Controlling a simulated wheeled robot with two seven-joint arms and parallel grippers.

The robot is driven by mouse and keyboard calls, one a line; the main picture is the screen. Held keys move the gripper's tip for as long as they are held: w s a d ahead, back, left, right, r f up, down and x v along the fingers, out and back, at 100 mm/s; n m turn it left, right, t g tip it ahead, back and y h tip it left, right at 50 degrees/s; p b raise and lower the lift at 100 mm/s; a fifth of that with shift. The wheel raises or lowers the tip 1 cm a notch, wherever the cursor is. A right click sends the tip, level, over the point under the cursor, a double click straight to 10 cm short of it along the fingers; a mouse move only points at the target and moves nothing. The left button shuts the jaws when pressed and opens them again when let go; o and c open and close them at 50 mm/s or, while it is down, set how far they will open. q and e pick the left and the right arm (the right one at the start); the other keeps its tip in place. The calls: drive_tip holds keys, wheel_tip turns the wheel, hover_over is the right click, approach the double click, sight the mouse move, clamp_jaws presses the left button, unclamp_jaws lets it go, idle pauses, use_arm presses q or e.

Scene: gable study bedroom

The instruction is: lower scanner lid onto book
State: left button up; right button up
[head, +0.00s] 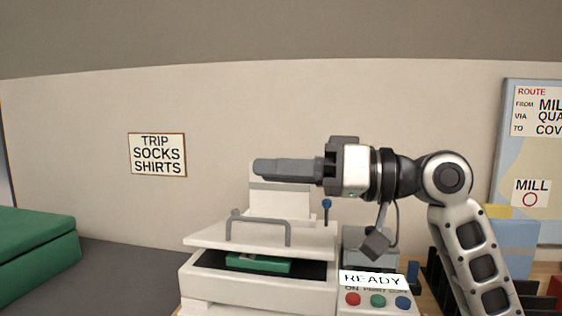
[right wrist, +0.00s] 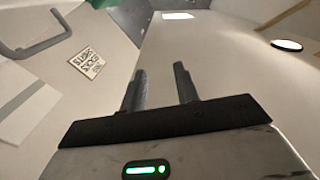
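The white scanner (head: 255,290) stands at the lower middle of the head view. Its white lid (head: 205,237) is partly raised, with a dark gap under its front edge. A grey bar handle (head: 260,223) stands on the lid. The green book (head: 258,264) lies in the gap on the dark scanner bed; its rear part is hidden under the lid. My right gripper (head: 256,168) is above the lid and handle, pointing left and touching neither. Its two fingers (right wrist: 160,70) are apart and empty in the right wrist view, where the handle (right wrist: 38,48) shows at upper left. My left gripper is out of view.
A control panel (head: 376,284) with buttons and a READY label (head: 372,280) is right of the scanner. A green box-like object (head: 35,245) is at far left. Dark surface between it and the scanner is clear.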

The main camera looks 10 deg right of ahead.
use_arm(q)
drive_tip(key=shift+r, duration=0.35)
use_arm(e)
drive_tip(key=shift+s+a+r, duration=0.1)
drive_tip(key=shift+s+r, duration=0.2)
drive_tip(key=shift+s, duration=0.4)
drive_tip(key=shift+s+a+r, duration=0.1)
drive_tip(key=shift+s+r, duration=0.2)
drive_tip(key=shift+s, duration=0.4)
